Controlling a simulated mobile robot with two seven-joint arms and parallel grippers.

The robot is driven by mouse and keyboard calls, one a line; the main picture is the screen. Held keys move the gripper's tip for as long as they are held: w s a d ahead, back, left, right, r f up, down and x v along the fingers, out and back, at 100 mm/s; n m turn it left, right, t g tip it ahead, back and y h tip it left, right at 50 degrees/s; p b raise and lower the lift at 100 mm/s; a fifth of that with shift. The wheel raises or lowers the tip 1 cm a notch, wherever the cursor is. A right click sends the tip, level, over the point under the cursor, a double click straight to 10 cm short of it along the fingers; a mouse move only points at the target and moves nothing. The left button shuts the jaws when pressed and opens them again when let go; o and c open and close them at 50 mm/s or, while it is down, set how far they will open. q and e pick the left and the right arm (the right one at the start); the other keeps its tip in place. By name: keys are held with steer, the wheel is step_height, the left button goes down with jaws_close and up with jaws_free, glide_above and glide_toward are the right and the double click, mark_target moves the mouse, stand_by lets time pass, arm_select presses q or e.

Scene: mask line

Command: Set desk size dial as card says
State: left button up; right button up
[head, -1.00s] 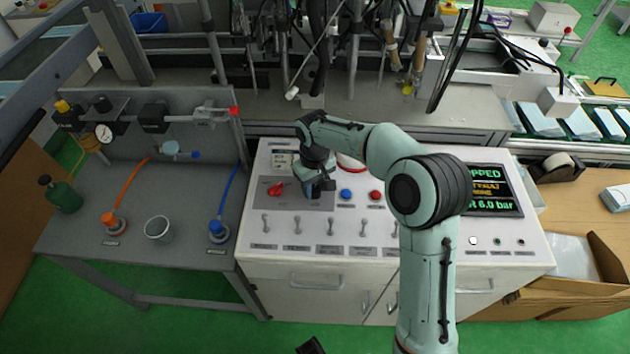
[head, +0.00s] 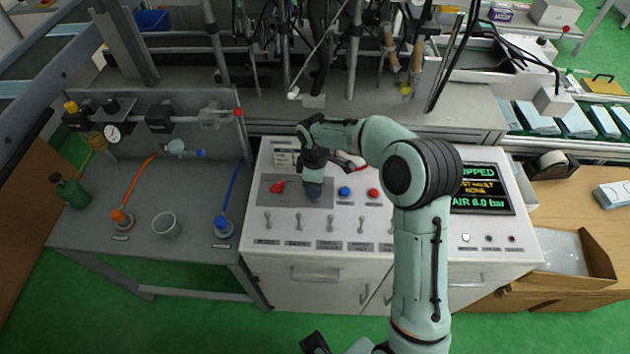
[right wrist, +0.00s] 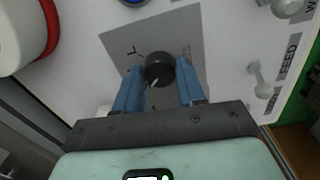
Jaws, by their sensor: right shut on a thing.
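The black size dial (right wrist: 159,69) sits on a grey plate and has a pale pointer mark, which points down and slightly left in the right wrist view. My right gripper (right wrist: 158,88) has its blue fingers on either side of the dial and is shut on it. In the head view the right gripper (head: 314,190) stands over the grey plate (head: 265,196) and hides the dial. A small card-like panel (head: 285,158) lies behind the plate; its writing is too small to read. My left gripper is not clearly in view.
A red selector (head: 278,186) is left of my gripper. A blue button (head: 344,192) and a red button (head: 373,193) are to its right. Several toggle levers (head: 299,222) line the front. A lit screen (head: 481,188) stands at right. A white red-rimmed part (right wrist: 22,35) is close by.

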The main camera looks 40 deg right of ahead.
steer(key=shift+r+n, duration=0.1)
steer(key=shift+n, duration=0.5)
steer(key=o, duration=1.1)
steer(key=shift+c, duration=0.2)
step_height(320, 180, up, 13)
steer(key=p, duration=0.1)
steer(key=shift+r+p, duration=0.2)
steer(key=shift+p, duration=0.15)
